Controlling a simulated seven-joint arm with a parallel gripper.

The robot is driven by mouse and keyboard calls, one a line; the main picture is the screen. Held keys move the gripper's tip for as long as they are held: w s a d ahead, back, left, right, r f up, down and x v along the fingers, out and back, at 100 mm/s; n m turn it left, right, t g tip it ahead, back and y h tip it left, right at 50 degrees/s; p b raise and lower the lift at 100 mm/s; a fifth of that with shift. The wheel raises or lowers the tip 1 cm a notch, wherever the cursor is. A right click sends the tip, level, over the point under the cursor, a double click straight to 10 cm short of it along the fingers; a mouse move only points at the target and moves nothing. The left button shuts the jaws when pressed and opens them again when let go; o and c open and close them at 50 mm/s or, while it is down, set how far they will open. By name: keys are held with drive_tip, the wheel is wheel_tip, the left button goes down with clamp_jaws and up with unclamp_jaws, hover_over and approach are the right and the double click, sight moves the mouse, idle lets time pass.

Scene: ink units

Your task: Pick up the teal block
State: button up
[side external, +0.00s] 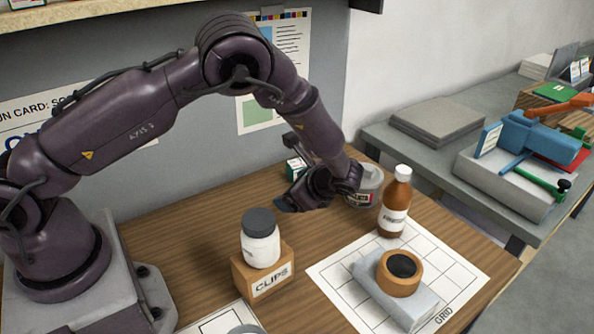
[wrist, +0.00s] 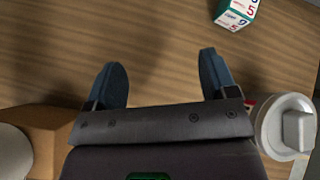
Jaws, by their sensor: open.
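No plain teal block shows clearly. The closest match is a small teal-green and white printed block (side external: 296,168) on the wooden table, partly hidden behind my gripper in the side view. In the wrist view, this block (wrist: 235,11) is at the top edge, right of centre and cut off, with numbers on its white faces. My gripper (side external: 287,204) is above the table, in front of the block and apart from it. In the wrist view my gripper (wrist: 162,62) has its two dark blue fingers spread, with only bare wood between them.
A clips box (side external: 262,272) carries a white jar (side external: 261,247). A grey-lidded tub (side external: 368,185) and brown bottle (side external: 395,200) stand right of my gripper. A grid sheet (side external: 330,272) holds a grey block (side external: 395,298) with an orange ring (side external: 399,285). Bare wood lies below my fingers.

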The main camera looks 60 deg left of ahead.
sight(297, 170)
drive_tip(key=w+f+m, duration=0.1)
drive_tip(key=w+f+m+t+y, duration=0.1)
drive_tip(key=w+f+m+y, duration=0.1)
drive_tip(key=shift+w+a+f+m+t, duration=0.3)
drive_tip(key=shift+a+f+m, duration=0.1)
drive_tip(key=w+m, duration=0.1)
drive_tip(key=w+r+t, duration=0.1)
drive_tip(key=w, duration=0.1)
drive_tip(key=w+r+m+t+y, duration=0.1)
drive_tip(key=shift+w+d+m, duration=0.1)
drive_tip(key=shift+w+m, duration=0.05)
drive_tip(key=shift+m, duration=0.45)
drive_tip(key=x, duration=1.3)
drive_tip(key=shift+r, duration=0.2)
drive_tip(key=shift+c, duration=0.3)
drive_tip(key=c, duration=0.9)
